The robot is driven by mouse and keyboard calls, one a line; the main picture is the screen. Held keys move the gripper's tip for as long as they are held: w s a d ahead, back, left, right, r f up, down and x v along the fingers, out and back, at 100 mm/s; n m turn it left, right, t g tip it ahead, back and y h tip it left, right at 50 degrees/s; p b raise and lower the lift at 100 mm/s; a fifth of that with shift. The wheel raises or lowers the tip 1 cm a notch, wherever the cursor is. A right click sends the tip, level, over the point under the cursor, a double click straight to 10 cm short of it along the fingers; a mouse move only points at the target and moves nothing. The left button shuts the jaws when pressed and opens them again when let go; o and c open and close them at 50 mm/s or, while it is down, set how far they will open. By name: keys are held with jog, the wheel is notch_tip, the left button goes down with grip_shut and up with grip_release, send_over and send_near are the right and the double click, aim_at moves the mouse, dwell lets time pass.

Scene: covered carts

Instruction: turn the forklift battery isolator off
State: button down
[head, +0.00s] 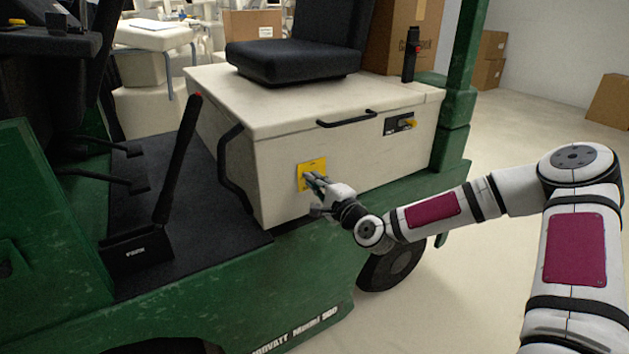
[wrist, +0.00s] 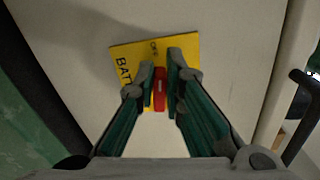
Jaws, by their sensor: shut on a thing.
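The battery isolator has a yellow plate (head: 309,170) on the side of the forklift's cream battery cover (head: 280,190). In the wrist view its yellow plate (wrist: 127,68) carries black lettering, partly hidden, and a red handle (wrist: 160,88) stands out from it. My gripper (wrist: 160,87) is shut on the red handle, one finger on each side. In the head view my gripper (head: 314,182) reaches the plate from the right and hides the handle. The rest of the lettering is behind the fingers.
A black grab handle (head: 233,170) is left of the plate, and another black handle (head: 347,119) is above it. A black socket panel (head: 399,123) is to the right. The green forklift body (head: 300,270) runs below. Open floor (head: 500,140) lies to the right.

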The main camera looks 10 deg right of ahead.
jog(key=shift+s+f+n, duration=0.1)
jog(key=shift+f+n, duration=0.15)
jog(key=shift+n, duration=0.75)
jog(key=c, duration=1.7)
grip_release()
jog(key=v, duration=1.2)
